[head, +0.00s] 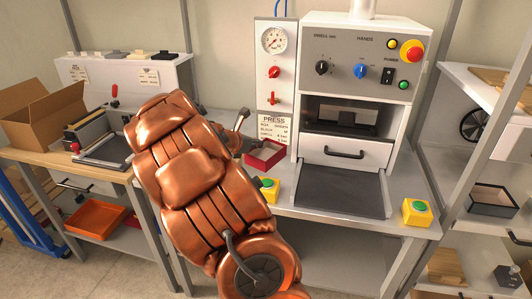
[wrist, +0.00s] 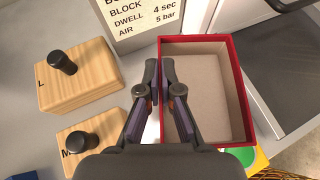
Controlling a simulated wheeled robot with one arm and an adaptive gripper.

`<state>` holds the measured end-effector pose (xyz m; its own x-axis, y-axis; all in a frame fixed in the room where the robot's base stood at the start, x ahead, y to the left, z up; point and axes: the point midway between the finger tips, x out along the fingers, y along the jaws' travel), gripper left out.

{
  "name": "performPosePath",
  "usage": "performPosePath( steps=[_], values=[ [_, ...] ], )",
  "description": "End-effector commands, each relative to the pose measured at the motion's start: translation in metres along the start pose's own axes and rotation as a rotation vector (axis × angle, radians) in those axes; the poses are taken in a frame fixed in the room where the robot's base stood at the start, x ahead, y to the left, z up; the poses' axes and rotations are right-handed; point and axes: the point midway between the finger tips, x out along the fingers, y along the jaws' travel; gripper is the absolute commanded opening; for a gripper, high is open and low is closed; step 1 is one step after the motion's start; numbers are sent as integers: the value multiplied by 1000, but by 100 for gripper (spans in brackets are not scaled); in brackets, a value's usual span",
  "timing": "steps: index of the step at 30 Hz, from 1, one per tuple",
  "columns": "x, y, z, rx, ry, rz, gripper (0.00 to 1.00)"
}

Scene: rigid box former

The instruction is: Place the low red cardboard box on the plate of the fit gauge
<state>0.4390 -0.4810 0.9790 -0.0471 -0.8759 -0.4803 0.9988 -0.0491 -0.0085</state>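The low red cardboard box (head: 268,158) is open-topped with a pale inside. It stands on the grey bench left of the press, and it also shows in the wrist view (wrist: 240,92). My gripper (wrist: 160,66) has its two fingertips close together on either side of the box's left wall, and it looks shut on that wall. In the head view my copper arm hides most of my gripper. What looks like the fit gauge (head: 85,133), with a dark flat plate (head: 108,150) and a red knob, is on the wooden table at left, partly behind my arm.
Two wooden blocks with black knobs, L (wrist: 80,85) and M (wrist: 95,142), lie left of the box. The press (head: 360,90) stands at right. Yellow button boxes (head: 417,212) sit at the bench front. A brown carton (head: 45,115) is beside the gauge.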

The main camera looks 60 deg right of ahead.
Motion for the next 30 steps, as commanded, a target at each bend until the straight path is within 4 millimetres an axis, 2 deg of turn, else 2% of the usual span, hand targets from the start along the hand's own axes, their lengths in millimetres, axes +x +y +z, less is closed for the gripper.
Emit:
performPosePath(
  steps=[3,10,15,20,30],
  values=[
    [21,0,12,2,2,0,0],
    [51,0,28,0,1,1,0],
    [60,1,5,-4,0,0,0],
    [64,1,-2,-1,0,1,0],
    [81,2,-34,-1,0,3,0]
  ],
)
